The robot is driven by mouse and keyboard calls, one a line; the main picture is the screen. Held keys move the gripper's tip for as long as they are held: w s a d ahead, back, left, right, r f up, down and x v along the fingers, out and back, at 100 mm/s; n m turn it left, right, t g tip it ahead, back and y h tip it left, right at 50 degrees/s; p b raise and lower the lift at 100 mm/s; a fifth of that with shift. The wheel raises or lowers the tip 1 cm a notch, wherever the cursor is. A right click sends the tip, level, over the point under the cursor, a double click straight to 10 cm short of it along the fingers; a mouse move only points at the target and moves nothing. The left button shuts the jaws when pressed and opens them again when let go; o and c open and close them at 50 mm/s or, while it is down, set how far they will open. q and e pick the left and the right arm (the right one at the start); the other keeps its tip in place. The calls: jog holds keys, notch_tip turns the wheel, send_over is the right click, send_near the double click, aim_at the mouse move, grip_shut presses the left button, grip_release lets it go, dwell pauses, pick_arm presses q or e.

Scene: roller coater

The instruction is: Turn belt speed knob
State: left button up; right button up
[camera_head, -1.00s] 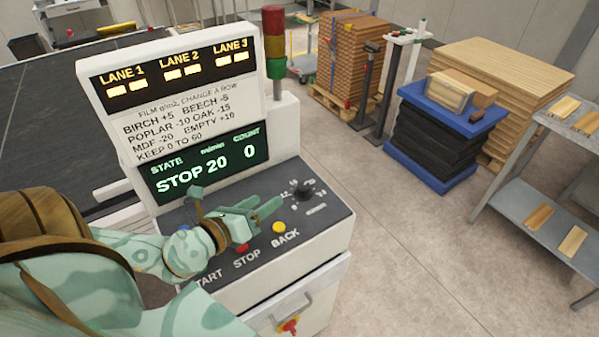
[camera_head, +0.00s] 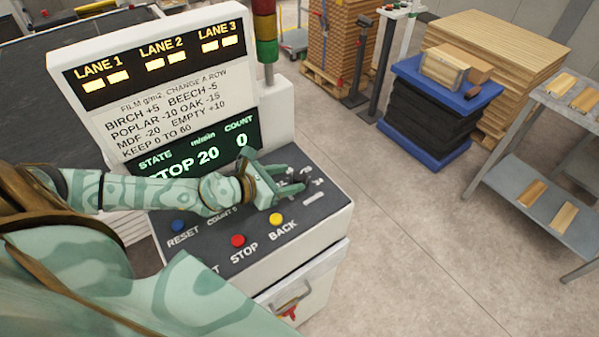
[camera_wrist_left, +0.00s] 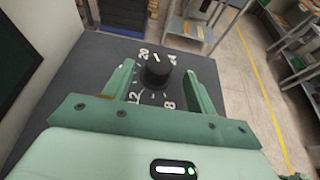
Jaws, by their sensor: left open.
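The belt speed knob (camera_wrist_left: 157,70) is a black round dial on the dark console top, with white numbers around it, in the left wrist view. My left gripper (camera_wrist_left: 160,80) is open, with one green finger on each side of the knob and a visible gap to both. In the head view my left gripper (camera_head: 284,178) reaches over the right end of the console (camera_head: 215,243) and largely covers the knob. My right gripper is not in view.
Blue, red (camera_head: 238,240) and yellow (camera_head: 276,219) buttons sit on the console in front of my left arm. A signal tower (camera_head: 265,30) stands behind the panel.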

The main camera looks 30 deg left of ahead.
aim_at(297, 176)
pick_arm(q)
jog(key=x, duration=0.4)
jog(key=shift+w+f, duration=0.2)
jog(key=shift+w, duration=0.1)
